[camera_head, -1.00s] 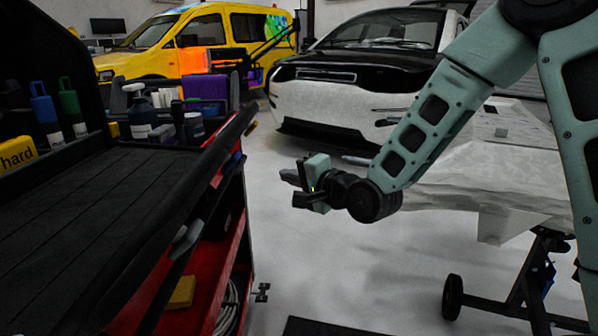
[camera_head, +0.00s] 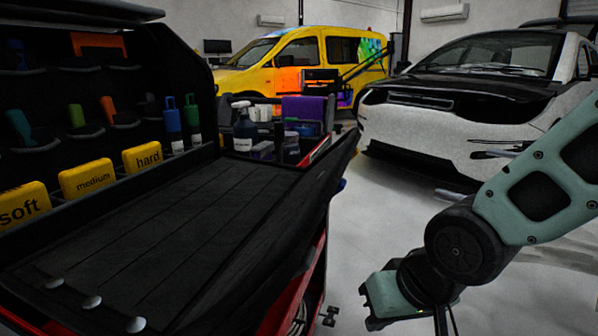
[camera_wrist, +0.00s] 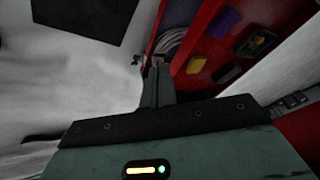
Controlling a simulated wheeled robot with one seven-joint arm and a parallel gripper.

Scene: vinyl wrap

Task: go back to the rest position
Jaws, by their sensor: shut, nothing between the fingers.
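My gripper (camera_wrist: 157,64) shows in the wrist view with its fingers together and nothing between them. In the head view my arm reaches in from the right edge, and its wrist hangs low at the bottom right, over the grey floor and to the right of the cart. The fingertips are hard to make out there. In the wrist view the fingers point toward the red cart shelf (camera_wrist: 236,84), with a coiled cable beside their tips; whether they touch anything cannot be told.
The tool cart's black top (camera_head: 170,230) fills the left, with yellow soft, medium and hard blocks (camera_head: 87,179) along its back and bottles (camera_head: 245,128) at its far end. A white car (camera_head: 460,105) and a yellow van (camera_head: 300,62) stand behind. Floor between cart and car is clear.

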